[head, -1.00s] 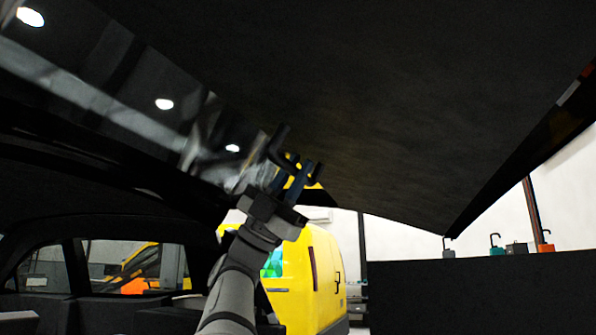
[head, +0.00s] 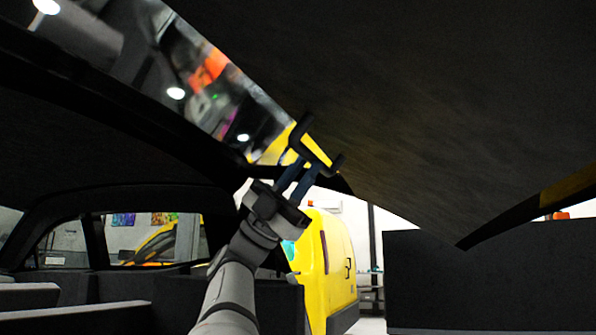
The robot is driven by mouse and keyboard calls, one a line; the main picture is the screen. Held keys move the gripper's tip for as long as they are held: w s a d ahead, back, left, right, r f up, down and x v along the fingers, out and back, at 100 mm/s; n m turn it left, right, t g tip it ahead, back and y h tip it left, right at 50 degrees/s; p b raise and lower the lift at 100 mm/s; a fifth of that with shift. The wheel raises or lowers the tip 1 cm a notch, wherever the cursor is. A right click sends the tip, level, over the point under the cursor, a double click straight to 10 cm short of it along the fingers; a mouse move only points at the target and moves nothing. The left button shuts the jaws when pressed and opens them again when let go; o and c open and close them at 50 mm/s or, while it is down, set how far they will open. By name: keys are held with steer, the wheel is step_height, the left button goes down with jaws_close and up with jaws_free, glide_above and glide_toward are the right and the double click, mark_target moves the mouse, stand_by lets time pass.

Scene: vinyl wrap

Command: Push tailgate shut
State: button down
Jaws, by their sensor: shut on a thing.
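The tailgate (head: 400,110) is a large dark panel that slants across the top and right of the head view. It is raised, with open space below its lower right corner. Its glass (head: 215,80) shows at the upper left, with bright reflections. A black bar handle (head: 317,151) stands out from the tailgate near the middle of the view. My gripper (head: 297,176) reaches up from below, and its two blue fingers are shut on the handle. The fingertips are partly hidden against the handle.
A yellow van (head: 327,265) stands behind the gap below the tailgate. A dark upright panel (head: 480,285) fills the lower right. The car's side window (head: 150,238) and dark interior lie at the left, beside my arm.

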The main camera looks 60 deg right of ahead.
steer(key=shift+d+f, duration=0.3)
steer(key=shift+f, duration=0.15)
steer(key=c, duration=1.8)
jaws_free()
steer(key=shift+o, duration=0.4)
steer(key=shift+s+d, duration=0.15)
steer(key=shift+s, duration=0.05)
